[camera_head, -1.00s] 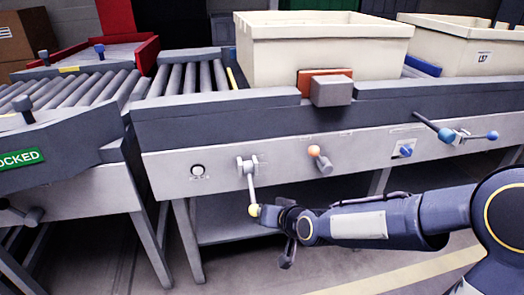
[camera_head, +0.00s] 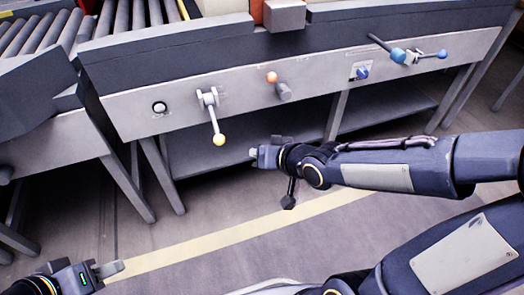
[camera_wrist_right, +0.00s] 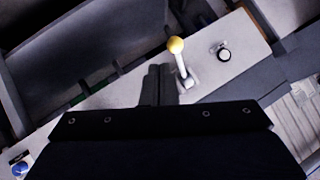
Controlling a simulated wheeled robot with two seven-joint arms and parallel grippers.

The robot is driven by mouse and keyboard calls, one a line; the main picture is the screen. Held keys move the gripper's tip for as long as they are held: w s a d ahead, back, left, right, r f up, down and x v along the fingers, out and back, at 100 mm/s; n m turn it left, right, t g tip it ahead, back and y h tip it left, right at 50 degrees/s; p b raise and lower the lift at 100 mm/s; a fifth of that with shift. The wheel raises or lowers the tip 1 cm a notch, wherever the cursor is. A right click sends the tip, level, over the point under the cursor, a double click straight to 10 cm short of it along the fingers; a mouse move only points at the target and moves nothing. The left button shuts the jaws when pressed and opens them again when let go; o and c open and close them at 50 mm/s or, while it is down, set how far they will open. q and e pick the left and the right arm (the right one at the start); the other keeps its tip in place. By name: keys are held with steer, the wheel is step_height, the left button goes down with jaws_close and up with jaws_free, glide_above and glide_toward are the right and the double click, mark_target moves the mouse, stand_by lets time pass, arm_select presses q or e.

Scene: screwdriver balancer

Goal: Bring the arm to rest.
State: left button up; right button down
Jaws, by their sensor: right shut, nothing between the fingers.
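My right arm comes in from the right in the head view. Its gripper (camera_head: 262,157) is shut and empty, in front of the conveyor's front panel, right of and slightly below the yellow knob (camera_head: 219,140). The white lever (camera_head: 213,116) with this knob hangs down, tilted slightly right. In the right wrist view the shut fingers (camera_wrist_right: 158,84) lie beside the lever (camera_wrist_right: 186,74) and its yellow knob (camera_wrist_right: 176,45), with no contact visible. My left gripper (camera_head: 106,271) is low at the left, far from the panel; whether its fingers are apart is unclear.
A lower shelf (camera_head: 390,112) and legs stand beneath. The floor with a yellow stripe (camera_head: 215,240) is clear.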

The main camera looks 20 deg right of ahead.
steer(key=shift+s+d+r, duration=0.15)
steer(key=shift+s, duration=0.3)
stand_by(0.3)
steer(key=s+d+r+g, duration=0.1)
steer(key=s+d+g, duration=0.15)
steer(key=s, duration=0.65)
steer(key=s+d+r+g, duration=0.2)
steer(key=s+d, duration=0.2)
steer(key=s, duration=0.5)
step_height(320, 180, up, 33)
steer(key=h+p, duration=0.1)
steer(key=p, duration=3.3)
steer(key=shift+a, duration=0.15)
steer(key=shift+f, duration=0.1)
